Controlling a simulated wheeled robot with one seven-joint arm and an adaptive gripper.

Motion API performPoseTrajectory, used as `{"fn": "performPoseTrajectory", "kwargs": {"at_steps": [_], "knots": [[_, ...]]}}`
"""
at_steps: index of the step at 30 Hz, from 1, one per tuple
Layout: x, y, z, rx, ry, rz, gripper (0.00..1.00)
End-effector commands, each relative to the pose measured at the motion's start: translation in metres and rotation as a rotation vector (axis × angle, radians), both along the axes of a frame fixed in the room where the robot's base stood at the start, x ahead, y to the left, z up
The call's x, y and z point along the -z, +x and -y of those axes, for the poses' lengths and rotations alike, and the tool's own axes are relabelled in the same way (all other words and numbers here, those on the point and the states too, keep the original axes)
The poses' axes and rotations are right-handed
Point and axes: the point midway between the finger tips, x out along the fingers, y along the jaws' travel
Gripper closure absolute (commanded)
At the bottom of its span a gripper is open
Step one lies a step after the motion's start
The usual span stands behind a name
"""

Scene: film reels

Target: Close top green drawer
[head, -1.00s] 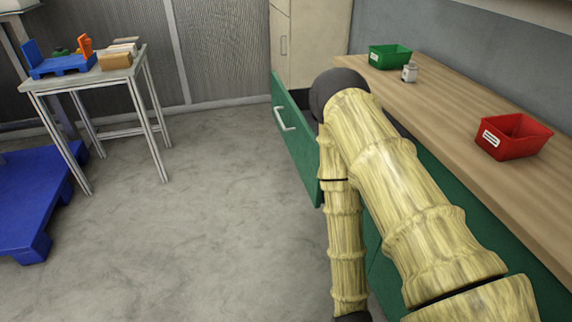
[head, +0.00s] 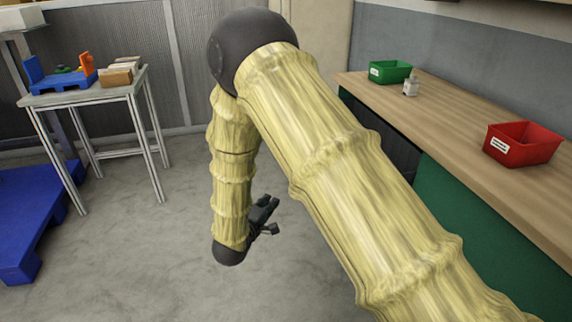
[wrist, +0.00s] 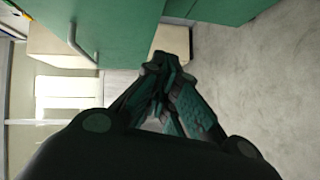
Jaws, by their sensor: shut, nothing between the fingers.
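In the wrist view, a green drawer front (wrist: 125,35) with a pale bar handle (wrist: 78,38) fills the upper left, beyond my fingers. In the head view my arm hides the drawer front; a dark opening (head: 390,140) under the worktop shows to the right of my arm, with a thin green edge along it. I cannot tell exactly how far out the drawer stands. My gripper (head: 268,214) hangs low to the left of the bench, shut and empty. Its fingers also show in the wrist view (wrist: 165,72), apart from the handle.
The wooden worktop (head: 440,118) holds a green bin (head: 390,72), a small bottle (head: 411,86) and a red bin (head: 522,142). A metal table (head: 85,93) with a blue tray stands at the left. A blue pallet (head: 35,205) lies left; the floor between is clear.

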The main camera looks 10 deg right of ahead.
Motion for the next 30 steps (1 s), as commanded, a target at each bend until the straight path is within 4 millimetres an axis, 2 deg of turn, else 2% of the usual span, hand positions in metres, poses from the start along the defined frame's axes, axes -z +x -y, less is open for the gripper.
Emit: {"fn": "performPoseTrajectory", "kwargs": {"at_steps": [1, 3, 6, 9, 17, 30], "knots": [[-0.020, 0.006, -0.010, 0.020, -0.050, 0.016, 1.00], [-0.043, 0.011, -0.018, 0.053, -0.116, 0.022, 1.00], [-0.065, 0.013, -0.028, 0.090, -0.182, 0.022, 1.00], [-0.076, 0.014, -0.033, 0.113, -0.218, 0.018, 1.00], [-0.079, 0.027, -0.021, 0.123, -0.230, 0.014, 1.00], [-0.078, 0.080, 0.029, 0.122, -0.227, 0.016, 1.00]]}}
